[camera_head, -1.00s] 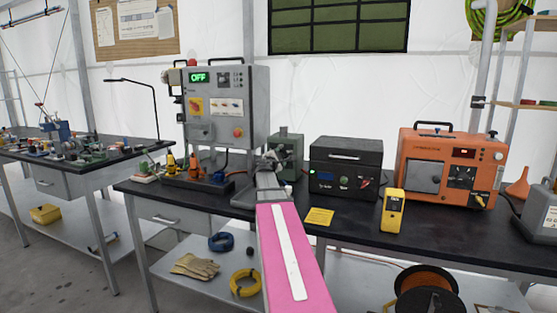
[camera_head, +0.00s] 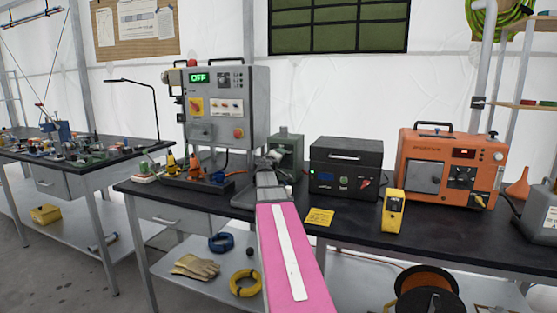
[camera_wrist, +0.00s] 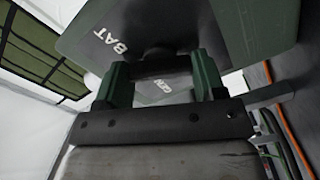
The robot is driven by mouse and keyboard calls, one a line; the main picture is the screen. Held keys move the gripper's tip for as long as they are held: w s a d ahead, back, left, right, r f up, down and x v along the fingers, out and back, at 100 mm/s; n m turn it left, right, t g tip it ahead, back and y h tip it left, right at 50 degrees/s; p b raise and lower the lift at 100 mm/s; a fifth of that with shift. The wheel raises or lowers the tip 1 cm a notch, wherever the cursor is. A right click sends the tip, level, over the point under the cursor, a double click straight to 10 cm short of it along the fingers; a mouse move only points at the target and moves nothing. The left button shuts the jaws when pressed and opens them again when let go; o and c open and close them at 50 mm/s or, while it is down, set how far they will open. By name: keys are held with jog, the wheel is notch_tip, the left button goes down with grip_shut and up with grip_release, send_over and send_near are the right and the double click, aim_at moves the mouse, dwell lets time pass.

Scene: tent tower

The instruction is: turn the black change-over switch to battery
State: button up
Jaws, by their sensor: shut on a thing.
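The change-over switch is on a grey-green box (camera_head: 289,147) at the back of the bench, just beyond my gripper (camera_head: 270,157) in the head view. In the wrist view the box's plate (camera_wrist: 215,35) carries the white words BAT, at upper left, and GEN, seen between my fingers. My gripper (camera_wrist: 162,75) is shut on the switch's black handle (camera_wrist: 160,65), with a green finger on each side. The fingers and handle hide part of the plate. I cannot tell which word the handle points to.
A grey panel with an OFF display (camera_head: 228,105) stands left of the switch box. A black box (camera_head: 345,168), a yellow meter (camera_head: 393,212) and an orange unit (camera_head: 450,165) stand to the right. A yellow card (camera_head: 319,217) lies on the dark bench.

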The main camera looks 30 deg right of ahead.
jog(key=shift+m, duration=1.9)
jog(key=o, duration=0.9)
jog(key=shift+s, duration=0.1)
jog(key=v, duration=0.7)
jog(key=shift+s+a, duration=0.15)
jog(key=shift+a, duration=0.1)
